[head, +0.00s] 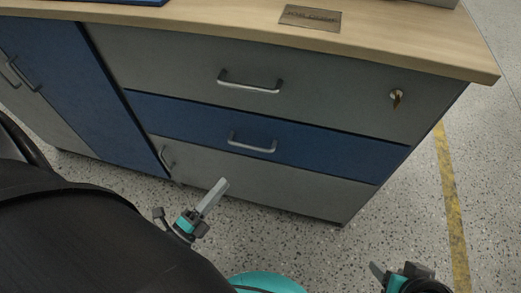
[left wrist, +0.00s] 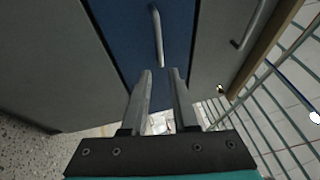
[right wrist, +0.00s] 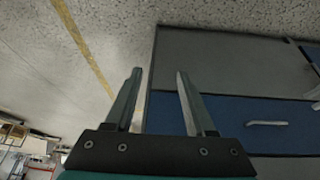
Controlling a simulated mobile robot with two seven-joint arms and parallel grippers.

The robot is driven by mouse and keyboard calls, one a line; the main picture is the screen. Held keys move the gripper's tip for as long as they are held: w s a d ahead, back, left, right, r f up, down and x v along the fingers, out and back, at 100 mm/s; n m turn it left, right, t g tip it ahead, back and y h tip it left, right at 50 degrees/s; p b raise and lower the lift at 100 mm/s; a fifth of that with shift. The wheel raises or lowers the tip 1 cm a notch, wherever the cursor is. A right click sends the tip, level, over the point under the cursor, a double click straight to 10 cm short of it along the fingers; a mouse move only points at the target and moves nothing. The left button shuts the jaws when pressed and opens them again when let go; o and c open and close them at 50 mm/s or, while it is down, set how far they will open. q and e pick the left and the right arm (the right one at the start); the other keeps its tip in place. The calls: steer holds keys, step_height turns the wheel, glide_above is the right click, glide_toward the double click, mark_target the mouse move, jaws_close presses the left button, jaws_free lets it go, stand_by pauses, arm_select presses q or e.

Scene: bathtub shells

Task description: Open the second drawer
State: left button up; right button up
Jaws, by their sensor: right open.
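The second drawer (head: 330,150) is the blue one, under a larger grey top drawer (head: 330,92), and it looks closed. Its metal bar handle (head: 252,147) is near its middle. My left gripper (head: 222,186) is below and left of that handle in the head view. In the left wrist view the blue drawer's handle (left wrist: 157,35) lies beyond its open, empty fingertips (left wrist: 161,72). My right gripper (head: 385,270) is low, over the floor right of the cabinet. In the right wrist view it is open and empty (right wrist: 157,72), with the blue drawer (right wrist: 235,113) to its right.
A grey lower door (head: 270,187) with a side handle is under the drawer. A key (head: 397,98) sticks out of the top drawer. The wooden top (head: 400,45) overhangs the front. Speckled floor with a yellow line (head: 449,180) is clear at the right.

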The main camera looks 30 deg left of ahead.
mark_target(254, 147)
arm_select(q)
steer(key=shift+b+x, duration=0.85)
steer(key=shift+x, duration=6.3)
arm_select(e)
steer(key=shift+w+a+f+n+t+y, duration=0.15)
steer(key=shift+w+a+t+y, duration=0.1)
steer(key=shift+w+a+t, duration=0.3)
steer(key=shift+w+a+f+n+t+y, duration=0.1)
steer(key=shift+w+a+f+t+y, duration=0.15)
steer(key=shift+w+a+t, duration=0.3)
steer(key=shift+w+a+f+n+t+y, duration=0.1)
steer(key=shift+w+a+t+y, duration=0.25)
steer(key=shift+w+a, duration=0.35)
arm_select(q)
steer(key=shift+f, duration=0.1)
jaws_close()
